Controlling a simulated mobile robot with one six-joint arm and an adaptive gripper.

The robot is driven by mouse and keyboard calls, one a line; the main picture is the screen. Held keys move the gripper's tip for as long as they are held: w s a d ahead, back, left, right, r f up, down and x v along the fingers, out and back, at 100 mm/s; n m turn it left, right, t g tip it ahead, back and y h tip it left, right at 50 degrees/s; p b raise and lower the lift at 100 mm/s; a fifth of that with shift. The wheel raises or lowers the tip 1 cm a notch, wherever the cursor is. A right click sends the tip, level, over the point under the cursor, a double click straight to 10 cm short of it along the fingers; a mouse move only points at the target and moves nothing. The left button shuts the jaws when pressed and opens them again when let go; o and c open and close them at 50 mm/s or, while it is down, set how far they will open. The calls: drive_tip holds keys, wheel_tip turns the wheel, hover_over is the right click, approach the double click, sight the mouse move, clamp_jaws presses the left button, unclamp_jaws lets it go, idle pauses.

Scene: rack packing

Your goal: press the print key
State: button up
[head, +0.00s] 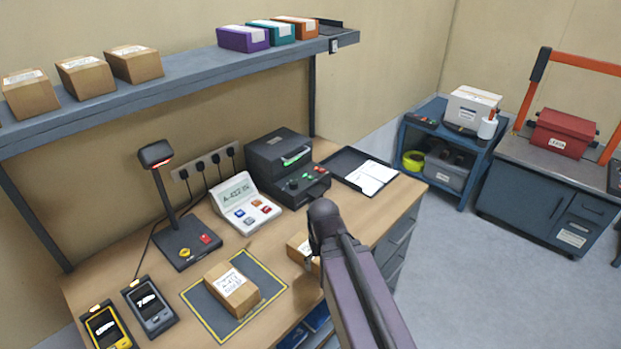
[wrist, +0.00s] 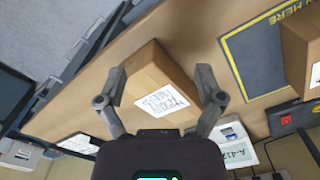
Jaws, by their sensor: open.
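A white console (head: 236,197) with a lit display and several coloured keys (head: 252,211) stands on the bench. Its key labels are too small to read, so I cannot tell which is the print key. A black printer-like unit (head: 283,158) with green buttons stands behind it. My gripper (wrist: 161,74) is open in the wrist view. Its fingers are spread on either side of a labelled brown box (wrist: 158,85); I cannot tell whether they touch it. The box shows partly behind my arm in the head view (head: 297,244). The console is partly visible in the wrist view (wrist: 233,150).
Another box (head: 232,291) sits on a yellow-edged mat (head: 207,317). A scanner stand (head: 181,241) with red and yellow buttons and two handhelds (head: 150,305) are at left. A shelf (head: 190,84) with boxes hangs above the bench. A clipboard tray (head: 345,160) lies at right.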

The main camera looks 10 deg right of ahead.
clamp_jaws()
idle(1.4)
